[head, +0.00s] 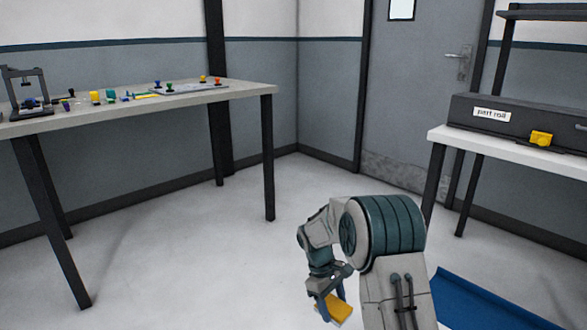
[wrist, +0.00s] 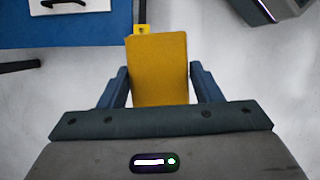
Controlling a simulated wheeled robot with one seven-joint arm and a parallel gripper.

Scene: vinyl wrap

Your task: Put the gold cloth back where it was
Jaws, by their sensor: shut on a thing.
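My gripper (head: 327,303) is shut on the gold cloth (head: 336,309), low over the open floor in the head view. In the wrist view the gold cloth (wrist: 158,70) is a flat, folded yellow-gold block between the two fingers of my gripper (wrist: 160,88). It sticks out forward past the fingertips. Its lower end is hidden behind the gripper body.
A long table (head: 240,91) at the left bears several small coloured items. A white bench (head: 455,141) at the right carries a dark box labelled "part rail" (head: 470,110) and a yellow item (head: 541,138). A blue surface (head: 480,300) lies at lower right. The middle floor is clear.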

